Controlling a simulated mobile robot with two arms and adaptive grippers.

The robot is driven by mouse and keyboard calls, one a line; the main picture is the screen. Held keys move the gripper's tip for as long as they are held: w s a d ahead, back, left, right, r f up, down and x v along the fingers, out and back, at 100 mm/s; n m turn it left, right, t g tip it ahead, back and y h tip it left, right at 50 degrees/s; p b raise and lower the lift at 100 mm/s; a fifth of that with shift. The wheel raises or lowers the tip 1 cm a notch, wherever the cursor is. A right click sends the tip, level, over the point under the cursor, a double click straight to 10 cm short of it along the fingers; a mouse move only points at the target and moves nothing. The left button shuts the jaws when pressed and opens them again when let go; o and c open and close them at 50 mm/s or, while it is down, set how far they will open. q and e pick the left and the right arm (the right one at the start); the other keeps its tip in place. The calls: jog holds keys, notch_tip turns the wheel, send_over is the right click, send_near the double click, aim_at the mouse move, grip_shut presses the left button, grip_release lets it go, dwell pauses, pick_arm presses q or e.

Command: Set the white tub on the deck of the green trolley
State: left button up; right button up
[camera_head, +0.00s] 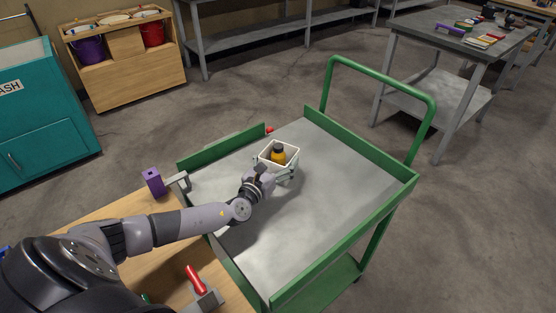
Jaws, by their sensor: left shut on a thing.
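The white tub (291,172) is a small square container above or on the grey deck of the green trolley (325,190), towards its far left part. A yellow bottle with a dark cap (278,155) stands inside the tub. My left gripper (268,175) is shut on the near left side of the tub. The tub looks upright. I cannot tell whether its base touches the deck, as the gripper partly hides it. My right gripper is not in view.
The trolley has green raised edges and a tall handle (380,78) at the far right. A wooden worktop (130,222) at the near left holds a purple block (154,182) and a red-handled tool (196,280). The rest of the deck is bare.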

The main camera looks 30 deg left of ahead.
aim_at(271, 167)
pick_arm(q)
jog(key=shift+f, duration=0.15)
jog(key=o, duration=1.2)
jog(key=shift+r, duration=0.25)
jog(key=s, duration=0.7)
jog(key=shift+s+d+f, duration=0.1)
jog(key=shift+s+d, duration=0.1)
jog(key=shift+s, duration=0.1)
